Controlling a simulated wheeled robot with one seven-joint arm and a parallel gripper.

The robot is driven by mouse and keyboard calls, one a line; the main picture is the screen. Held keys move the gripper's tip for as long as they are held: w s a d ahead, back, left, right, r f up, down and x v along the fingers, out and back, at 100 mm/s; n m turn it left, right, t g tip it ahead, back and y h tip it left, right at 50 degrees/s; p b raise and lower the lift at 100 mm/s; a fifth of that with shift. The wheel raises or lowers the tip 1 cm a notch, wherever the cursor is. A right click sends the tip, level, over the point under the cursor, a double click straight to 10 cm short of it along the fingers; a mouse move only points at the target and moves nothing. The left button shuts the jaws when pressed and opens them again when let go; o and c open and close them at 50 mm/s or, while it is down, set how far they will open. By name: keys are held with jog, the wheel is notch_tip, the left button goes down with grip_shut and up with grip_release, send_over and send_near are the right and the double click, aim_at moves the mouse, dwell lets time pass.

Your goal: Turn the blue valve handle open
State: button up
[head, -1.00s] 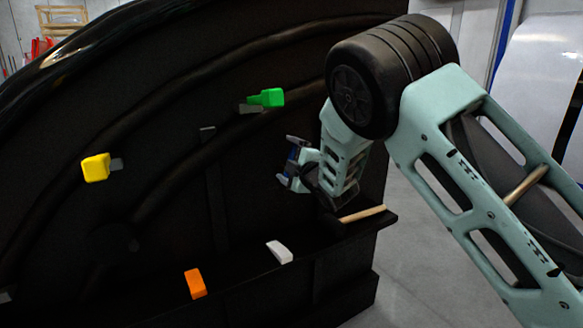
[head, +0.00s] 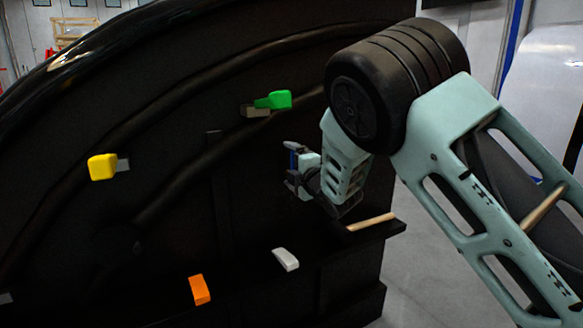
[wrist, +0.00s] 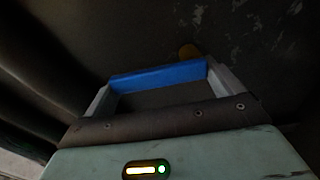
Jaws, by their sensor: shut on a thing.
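The blue valve handle (head: 293,158) shows as a small blue patch at my gripper, on the right part of the dark panel. In the wrist view the blue handle (wrist: 158,77) lies crosswise between my two grey fingers. My gripper (head: 291,168) is shut on the handle; in the wrist view its fingers (wrist: 160,84) stand at either end of the blue piece. A small brownish-yellow round part (wrist: 189,51) sits just behind the handle. The handle's mount is mostly hidden.
Other handles on the dark panel are green (head: 279,100), yellow (head: 102,167), orange (head: 200,289) and white (head: 286,259). A ledge (head: 395,230) with a light wooden-looking bar (head: 371,222) juts out below my gripper. Open floor (head: 425,270) lies to the right.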

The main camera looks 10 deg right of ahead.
jog(key=shift+d+r, duration=0.1)
jog(key=o, duration=1.1)
jog(key=shift+c, duration=0.2)
jog(key=shift+s, duration=0.15)
jog(key=v, duration=1.7)
